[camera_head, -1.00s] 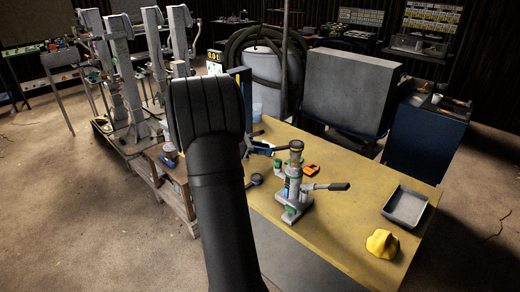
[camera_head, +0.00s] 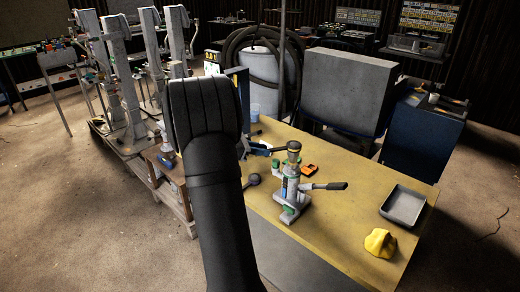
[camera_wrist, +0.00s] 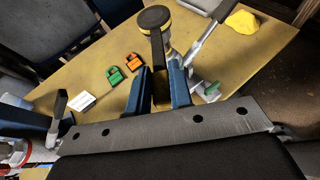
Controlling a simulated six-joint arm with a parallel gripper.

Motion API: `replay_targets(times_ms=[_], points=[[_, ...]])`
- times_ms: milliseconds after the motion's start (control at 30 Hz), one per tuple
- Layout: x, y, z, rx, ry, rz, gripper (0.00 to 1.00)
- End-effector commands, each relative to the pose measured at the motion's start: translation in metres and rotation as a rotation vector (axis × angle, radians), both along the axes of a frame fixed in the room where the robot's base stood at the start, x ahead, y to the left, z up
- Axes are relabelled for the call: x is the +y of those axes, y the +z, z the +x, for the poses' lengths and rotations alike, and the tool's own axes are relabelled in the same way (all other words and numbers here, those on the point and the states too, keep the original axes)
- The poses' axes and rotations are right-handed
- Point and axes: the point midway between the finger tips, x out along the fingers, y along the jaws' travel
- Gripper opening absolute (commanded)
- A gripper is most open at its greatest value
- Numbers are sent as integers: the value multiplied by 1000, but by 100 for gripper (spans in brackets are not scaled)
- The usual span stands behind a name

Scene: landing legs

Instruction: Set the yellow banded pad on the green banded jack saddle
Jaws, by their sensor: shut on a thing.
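The yellow banded pad (camera_wrist: 155,18) is a round black disc with a yellow band and a dark handle. My gripper (camera_wrist: 160,78) is shut on that handle between its blue fingers. In the head view the pad (camera_head: 293,147) is at the top of the jack (camera_head: 290,187), in line with its column. I cannot tell whether the pad rests on the saddle or is just above it. The saddle and its green band are largely hidden under the pad. My arm hides most of the gripper in the head view.
An orange padlock (camera_wrist: 133,62) and a green padlock (camera_wrist: 115,76) lie on the yellow table (camera_head: 350,205) near the jack. The jack's lever (camera_head: 325,186) sticks out to the right. A grey tray (camera_head: 403,206) and a yellow cloth (camera_head: 380,243) are further right.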

Motion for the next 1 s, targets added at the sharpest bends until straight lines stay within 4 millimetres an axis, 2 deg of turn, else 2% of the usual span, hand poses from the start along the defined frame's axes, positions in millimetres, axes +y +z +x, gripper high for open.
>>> replay_targets(times_ms=[100,133,233,500,633,767,1000], points=[[0,-3,0,0,0,0,0],[0,-2,0,0,0,0,25],[0,-2,0,0,0,0,45],[0,-2,0,0,0,0,45],[7,1,-1,-1,2,0,45],[26,9,-6,-1,4,0,45],[78,31,-20,-2,5,0,45]])
